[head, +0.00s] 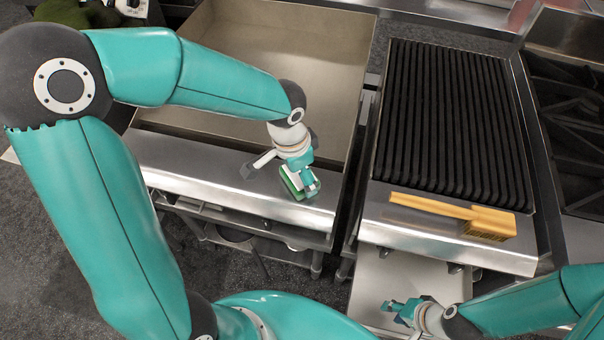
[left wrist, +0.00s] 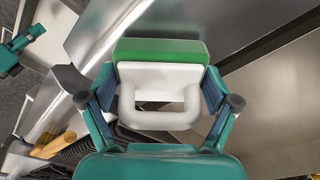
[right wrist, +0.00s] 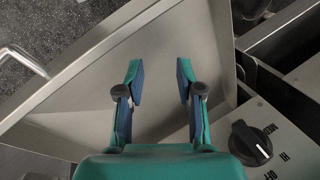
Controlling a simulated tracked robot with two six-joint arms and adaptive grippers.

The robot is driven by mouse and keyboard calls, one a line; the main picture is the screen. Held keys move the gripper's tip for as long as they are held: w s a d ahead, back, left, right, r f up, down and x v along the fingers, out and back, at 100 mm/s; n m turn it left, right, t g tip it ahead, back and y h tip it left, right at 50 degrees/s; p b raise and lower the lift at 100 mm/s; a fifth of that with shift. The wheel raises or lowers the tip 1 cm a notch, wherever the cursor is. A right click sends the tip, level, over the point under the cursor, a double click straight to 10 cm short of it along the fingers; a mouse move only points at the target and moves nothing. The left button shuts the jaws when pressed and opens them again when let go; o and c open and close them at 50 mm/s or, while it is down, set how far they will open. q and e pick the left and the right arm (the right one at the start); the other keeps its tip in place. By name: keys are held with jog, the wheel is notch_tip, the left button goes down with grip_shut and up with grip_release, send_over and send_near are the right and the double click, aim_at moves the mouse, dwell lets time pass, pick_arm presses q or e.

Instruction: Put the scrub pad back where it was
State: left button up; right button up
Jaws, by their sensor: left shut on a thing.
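The scrub pad has a green pad and a white loop handle. In the left wrist view the green pad (left wrist: 160,50) and white handle (left wrist: 160,118) sit between the two fingers of my left gripper (left wrist: 158,90), which is shut on it. In the head view the scrub pad (head: 289,184) shows partly behind my left gripper (head: 301,184), over the steel front ledge of the griddle (head: 200,170). I cannot tell whether it touches the ledge. My right gripper (head: 400,308) is open and empty; its parted fingers also show in the right wrist view (right wrist: 162,82).
A yellow brush (head: 460,212) lies across the front edge of the black ribbed grill (head: 450,110). A steel tray (head: 385,275) is beneath my right gripper. A black knob (right wrist: 250,142) shows at right.

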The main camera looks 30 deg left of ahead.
pick_arm(q)
jog(key=shift+f, duration=0.2)
jog(key=o, duration=0.9)
jog(key=shift+f, duration=0.1)
jog(key=shift+c, duration=0.2)
notch_tip(320, 180, up, 12)
jog(key=s, duration=0.1)
jog(key=shift+s+a, duration=0.15)
jog(key=shift+a, duration=0.15)
